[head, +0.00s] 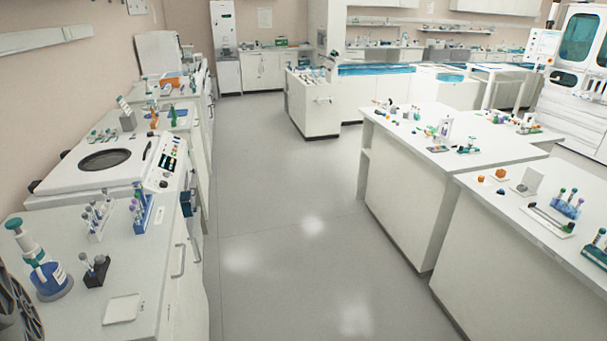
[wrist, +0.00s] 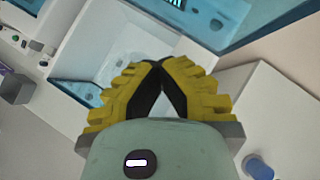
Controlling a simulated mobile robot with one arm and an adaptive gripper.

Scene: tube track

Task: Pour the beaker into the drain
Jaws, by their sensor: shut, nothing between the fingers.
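My gripper (wrist: 159,68) shows in the wrist view with its two yellow-ribbed fingers closed together at the tips and nothing between them. Beyond the fingertips is a white recess (wrist: 88,62) with blue-tinted panels beside it; I cannot tell whether a drain is in it. A small blue round object (wrist: 258,168) is on a pale surface at the lower right of the wrist view, apart from my gripper. I cannot make out the beaker for certain in either view. My gripper is not in the head view.
In the head view, a left bench (head: 60,215) holds a white centrifuge-like machine (head: 75,190) and tube racks. Right benches (head: 400,155) hold small lab items, including a blue tube rack (head: 566,208). The grey floor (head: 280,220) between them is clear.

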